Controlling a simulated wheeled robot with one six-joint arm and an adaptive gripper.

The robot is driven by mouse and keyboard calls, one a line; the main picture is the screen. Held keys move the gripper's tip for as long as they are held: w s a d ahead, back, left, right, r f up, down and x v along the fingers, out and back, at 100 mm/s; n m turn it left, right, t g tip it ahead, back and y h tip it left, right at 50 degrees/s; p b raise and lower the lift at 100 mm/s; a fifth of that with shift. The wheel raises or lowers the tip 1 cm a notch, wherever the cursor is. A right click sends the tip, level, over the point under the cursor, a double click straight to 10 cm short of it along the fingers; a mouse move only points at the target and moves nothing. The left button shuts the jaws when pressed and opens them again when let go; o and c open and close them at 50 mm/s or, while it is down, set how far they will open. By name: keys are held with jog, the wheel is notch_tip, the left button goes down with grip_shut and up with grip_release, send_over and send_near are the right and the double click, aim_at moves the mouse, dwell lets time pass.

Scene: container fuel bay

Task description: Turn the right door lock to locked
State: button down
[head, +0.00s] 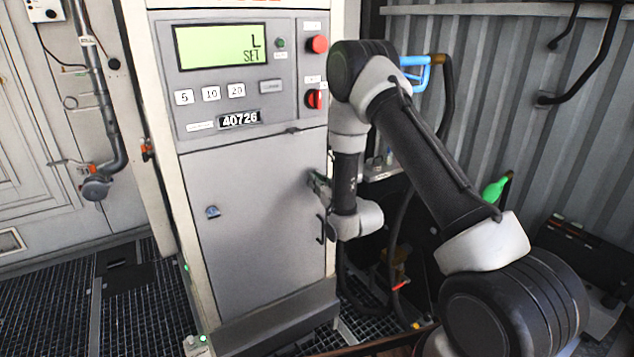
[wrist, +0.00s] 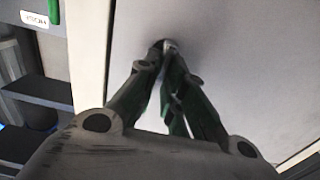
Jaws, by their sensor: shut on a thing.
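The grey dispenser door (head: 258,237) is closed. The left door lock (head: 212,212), a small bluish round piece, is in plain view. My gripper (head: 314,181) is at the right part of the door, at the right door lock. In the wrist view my gripper (wrist: 164,58) has its fingertips together against the door panel, shut on the right door lock (wrist: 168,44). Only a small light bit of that lock shows between the tips. The fingers hide most of it, so I cannot tell its turn angle.
A dark door handle (head: 320,229) sits just below my gripper. Above are a display (head: 221,46), buttons and a red knob (head: 317,44). A blue nozzle (head: 416,70) and black hose are behind my arm. Grating covers the floor.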

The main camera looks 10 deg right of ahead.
jog(key=shift+a+n, duration=0.1)
jog(key=shift+n, duration=0.3)
jog(key=n, duration=0.5)
jog(key=a+n, duration=0.1)
jog(key=n, duration=0.2)
jog(key=shift+s+f, duration=0.15)
jog(key=shift+f, duration=0.1)
jog(key=n, duration=0.4)
jog(key=shift+s+a+f+n, duration=0.1)
jog(key=shift+a+f+n, duration=0.1)
jog(key=shift+f+n, duration=0.15)
jog(key=n, duration=0.4)
jog(key=shift+f, duration=0.2)
jog(key=shift+n, duration=0.35)
jog(key=c, duration=1.5)
grip_release()
